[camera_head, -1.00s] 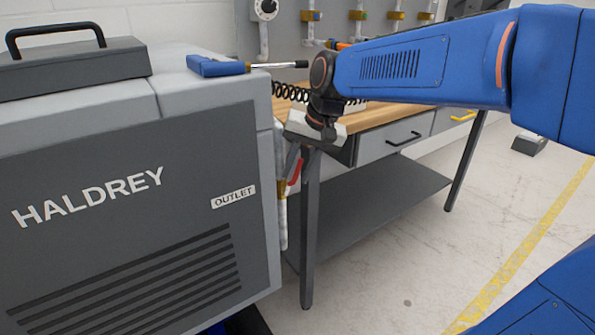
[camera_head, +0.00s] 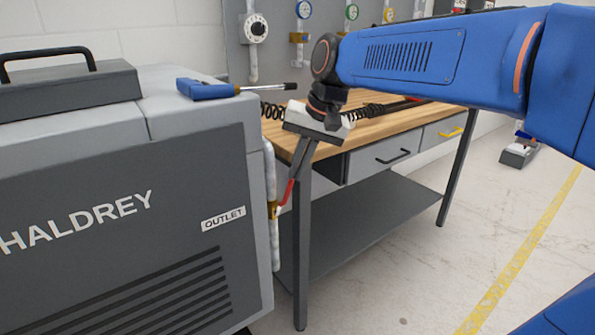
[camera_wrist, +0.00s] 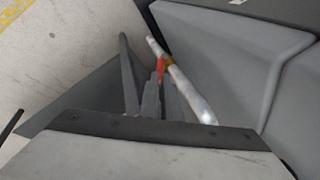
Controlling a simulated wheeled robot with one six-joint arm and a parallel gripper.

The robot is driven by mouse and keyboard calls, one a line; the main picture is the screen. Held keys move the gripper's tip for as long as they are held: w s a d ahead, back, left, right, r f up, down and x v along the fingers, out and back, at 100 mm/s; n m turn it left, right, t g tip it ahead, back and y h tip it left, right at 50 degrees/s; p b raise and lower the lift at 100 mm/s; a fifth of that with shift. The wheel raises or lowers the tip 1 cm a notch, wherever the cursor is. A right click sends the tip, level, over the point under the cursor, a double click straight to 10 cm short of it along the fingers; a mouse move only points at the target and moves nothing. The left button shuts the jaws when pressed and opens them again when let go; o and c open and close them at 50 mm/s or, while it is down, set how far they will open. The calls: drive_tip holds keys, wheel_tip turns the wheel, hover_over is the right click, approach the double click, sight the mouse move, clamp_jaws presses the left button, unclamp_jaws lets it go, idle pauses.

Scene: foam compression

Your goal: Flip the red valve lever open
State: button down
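The red valve lever (camera_head: 287,193) slants up and right from a brass valve on the white pipe (camera_head: 272,235) at the grey cabinet's right side. In the wrist view the red lever (camera_wrist: 160,68) shows at my fingertips, beside the pale pipe (camera_wrist: 190,92). My gripper (camera_head: 292,177) points down, its grey fingertips at the lever's upper end. In the wrist view my gripper's two fingers (camera_wrist: 164,88) are close together, with red showing around their tips. Whether they are clamped on the lever or only beside it is unclear. The fingers partly hide the lever and valve.
The grey HALDREY cabinet (camera_head: 125,230) with its OUTLET label stands close left of the valve. A wooden-topped workbench (camera_head: 375,125) is just behind, its dark front leg (camera_head: 301,265) near my gripper. A blue-handled tool (camera_head: 210,89) lies on the cabinet.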

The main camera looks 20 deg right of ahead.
sight(288, 192)
drive_tip(key=w+d+m+g+y, duration=0.3)
drive_tip(key=w+d+m+g, duration=0.2)
drive_tip(key=w+d+m, duration=0.3)
drive_tip(key=s+a+f, duration=0.4)
drive_tip(key=a+f, duration=0.1)
drive_tip(key=a, duration=0.1)
drive_tip(key=shift+s+a+f+g+y, duration=0.2)
drive_tip(key=shift+a+g+y, duration=0.1)
drive_tip(key=shift+y, duration=0.1)
idle(0.5)
drive_tip(key=shift+s+a+r+t+h, duration=0.2)
drive_tip(key=shift+a+r+h, duration=0.15)
drive_tip(key=shift+a+h, duration=0.25)
drive_tip(key=shift+s+a+r+t+h, duration=0.2)
drive_tip(key=shift+a+r+h, duration=0.15)
drive_tip(key=shift+a+h, duration=0.25)
drive_tip(key=shift+s+a+r+h, duration=0.15)
drive_tip(key=shift+a+r+h, duration=0.15)
drive_tip(key=shift+a, duration=0.2)
drive_tip(key=shift+a+r, duration=0.1)
drive_tip(key=shift+r, duration=0.05)
